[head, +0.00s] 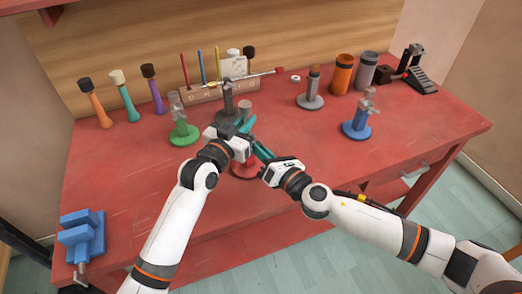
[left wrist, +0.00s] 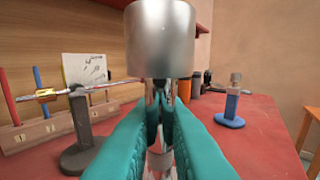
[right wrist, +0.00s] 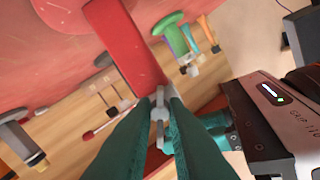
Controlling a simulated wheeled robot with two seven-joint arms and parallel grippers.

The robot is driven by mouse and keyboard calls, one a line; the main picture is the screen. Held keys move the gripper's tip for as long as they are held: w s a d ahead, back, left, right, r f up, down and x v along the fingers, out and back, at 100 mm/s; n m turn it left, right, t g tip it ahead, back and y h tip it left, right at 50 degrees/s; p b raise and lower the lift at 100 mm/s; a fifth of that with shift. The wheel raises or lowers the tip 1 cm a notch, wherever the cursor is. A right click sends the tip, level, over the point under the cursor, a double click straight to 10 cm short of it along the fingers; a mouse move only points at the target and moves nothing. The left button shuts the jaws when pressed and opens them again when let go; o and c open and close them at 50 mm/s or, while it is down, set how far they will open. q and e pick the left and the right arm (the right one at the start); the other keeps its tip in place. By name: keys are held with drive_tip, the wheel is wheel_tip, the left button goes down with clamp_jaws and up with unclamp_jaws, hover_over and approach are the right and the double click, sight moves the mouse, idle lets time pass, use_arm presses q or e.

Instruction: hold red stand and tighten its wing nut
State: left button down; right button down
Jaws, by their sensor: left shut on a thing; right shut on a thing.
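The red stand (head: 243,171) stands upright near the middle of the red table, its base partly hidden by my grippers. Its silver cylindrical top (left wrist: 160,45) fills the upper middle of the left wrist view. My left gripper (head: 247,127) is shut on the stand just below this top; it also shows in the left wrist view (left wrist: 160,125). In the right wrist view the stand's red column (right wrist: 120,45) runs to the silver wing nut (right wrist: 160,108). My right gripper (right wrist: 160,112) is shut on the wing nut; in the head view it reaches in from the right (head: 257,144).
A green stand (head: 184,134) is to the left, with a dark stand (head: 227,105) behind. A grey stand (head: 311,101) and a blue stand (head: 356,130) are to the right. The front right of the table is clear.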

drive_tip(key=m, duration=1)
drive_tip(key=shift+f, duration=0.1)
idle(1.2)
drive_tip(key=c, duration=1.6)
unclamp_jaws()
drive_tip(key=v, duration=1.2)
